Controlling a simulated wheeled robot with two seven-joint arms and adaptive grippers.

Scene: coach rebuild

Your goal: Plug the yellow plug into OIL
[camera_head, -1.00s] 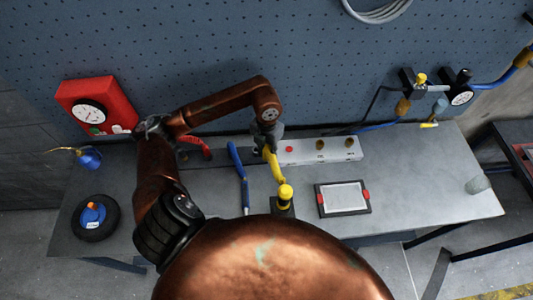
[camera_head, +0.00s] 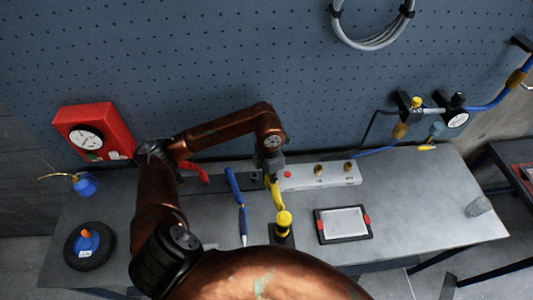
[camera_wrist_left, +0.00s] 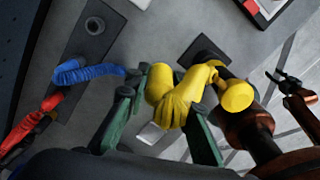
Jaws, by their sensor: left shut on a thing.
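The yellow plug (camera_wrist_left: 178,98) sits between the green fingers of my left gripper (camera_wrist_left: 164,96), which is shut on it in the left wrist view. In the head view the left gripper (camera_head: 271,165) is in front of the pegboard wall, and the yellow plug (camera_head: 276,195) hangs below it. A yellow round cap (camera_head: 284,219) stands on a dark block near the plug's lower end. A pale socket strip (camera_head: 335,181) lies to the right of the gripper, with brass sockets and a red button. Its labels are too small to read, so I cannot tell which socket is OIL.
Blue (camera_head: 234,187) and red (camera_head: 195,172) hoses are left of the gripper. A framed tablet (camera_head: 343,223) lies at right. The right bench is mostly clear.

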